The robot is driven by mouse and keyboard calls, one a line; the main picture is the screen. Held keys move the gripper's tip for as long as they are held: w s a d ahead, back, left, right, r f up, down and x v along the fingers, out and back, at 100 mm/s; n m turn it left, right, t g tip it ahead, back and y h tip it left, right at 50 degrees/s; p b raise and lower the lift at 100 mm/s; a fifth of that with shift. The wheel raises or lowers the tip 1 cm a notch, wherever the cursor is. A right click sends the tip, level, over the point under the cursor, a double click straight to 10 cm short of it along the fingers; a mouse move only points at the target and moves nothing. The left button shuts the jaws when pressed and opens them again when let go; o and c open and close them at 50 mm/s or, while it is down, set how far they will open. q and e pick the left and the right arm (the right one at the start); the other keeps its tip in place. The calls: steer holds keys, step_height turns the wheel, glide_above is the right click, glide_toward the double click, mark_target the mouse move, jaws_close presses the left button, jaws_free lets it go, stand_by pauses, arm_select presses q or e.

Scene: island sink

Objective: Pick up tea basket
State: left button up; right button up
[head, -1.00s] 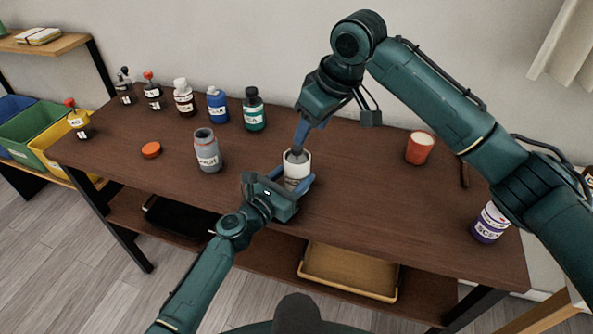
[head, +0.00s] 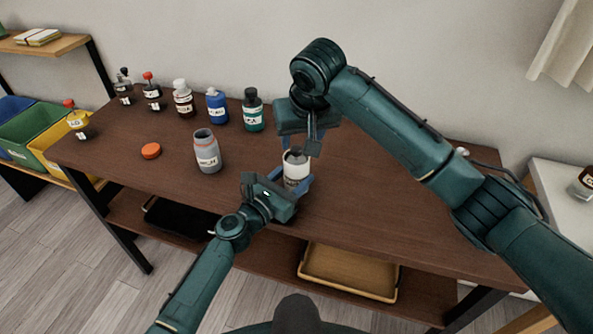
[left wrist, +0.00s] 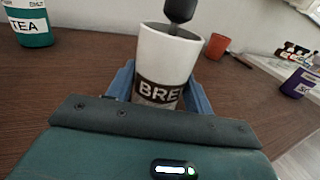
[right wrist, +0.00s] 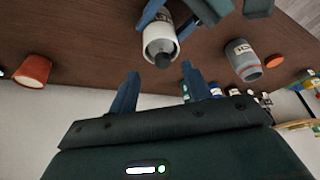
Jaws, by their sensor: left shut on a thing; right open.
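A white cup with "BRE" lettering (left wrist: 165,62) stands upright at the table's front edge in the left wrist view. My left gripper (head: 291,184) is shut on the cup, one finger on each side. A dark knob on a thin stem (left wrist: 180,10), likely the tea basket's handle, sticks up from the cup's mouth; its lower part is hidden inside. The knob also shows in the right wrist view (right wrist: 162,60). My right gripper (right wrist: 160,75) is open and empty, pointing at the cup's mouth, with the knob ahead between its fingertips and apart from them.
A green tea bottle (head: 253,112) stands behind among several bottles. A red cup (right wrist: 33,70) and a purple jar (left wrist: 303,80) stand to the right, hidden by my right arm in the head view.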

mark_target(297, 147)
steer(key=x, duration=0.5)
steer(key=shift+w+a+r, duration=0.1)
steer(key=shift+w+a, duration=0.1)
steer(key=shift+a, duration=0.05)
steer(key=shift+c, duration=0.3)
jaws_close()
